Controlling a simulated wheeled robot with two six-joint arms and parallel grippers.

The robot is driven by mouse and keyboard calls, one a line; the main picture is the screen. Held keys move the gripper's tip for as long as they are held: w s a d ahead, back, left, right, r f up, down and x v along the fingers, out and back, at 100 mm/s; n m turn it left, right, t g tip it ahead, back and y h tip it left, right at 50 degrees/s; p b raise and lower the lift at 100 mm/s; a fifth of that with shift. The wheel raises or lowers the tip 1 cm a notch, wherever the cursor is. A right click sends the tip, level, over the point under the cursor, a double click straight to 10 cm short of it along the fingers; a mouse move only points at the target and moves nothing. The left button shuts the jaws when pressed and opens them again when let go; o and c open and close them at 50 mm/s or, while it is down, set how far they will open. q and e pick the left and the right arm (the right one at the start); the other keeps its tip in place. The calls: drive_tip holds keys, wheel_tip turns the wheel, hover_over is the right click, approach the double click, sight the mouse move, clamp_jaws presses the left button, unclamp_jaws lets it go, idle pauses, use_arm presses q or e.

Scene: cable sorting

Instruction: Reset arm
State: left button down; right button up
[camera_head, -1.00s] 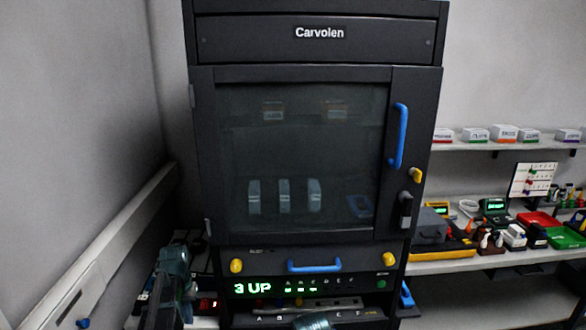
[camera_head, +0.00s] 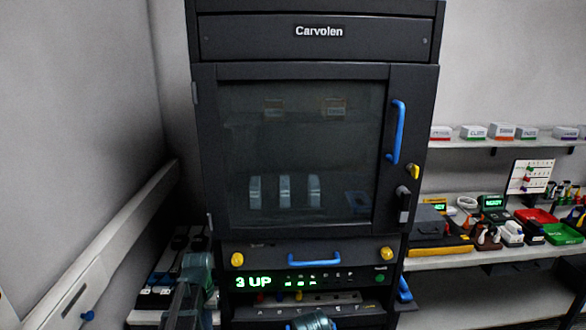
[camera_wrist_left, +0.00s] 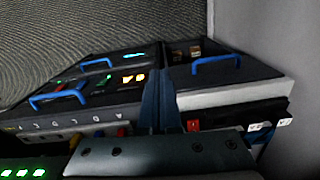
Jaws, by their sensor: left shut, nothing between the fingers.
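In the left wrist view, my left gripper (camera_wrist_left: 160,88) shows as dark blue fingers, shut with nothing held. It stands in front of dark equipment panels with blue handles (camera_wrist_left: 58,96). In the head view, a teal part of my left arm (camera_head: 196,272) is at the lower left, beside the cabinet. Another teal arm part of mine (camera_head: 311,321) shows at the bottom centre. My right gripper's fingers are not seen.
A dark Carvolen cabinet (camera_head: 318,50) with a closed glass door fills the centre. Its display reads 3 UP (camera_head: 253,282). A lettered panel (camera_head: 340,298) lies below it. Right of it, a bench (camera_head: 470,262) holds trays and devices. Dark equipment (camera_head: 160,285) sits at lower left.

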use_arm(q)
drive_tip(key=s+d+m+y, duration=0.1)
drive_tip(key=s+d+m, duration=0.2)
drive_tip(key=s+d, duration=1.5)
drive_tip(key=shift+s+d+m, duration=0.3)
drive_tip(key=shift+s, duration=0.15)
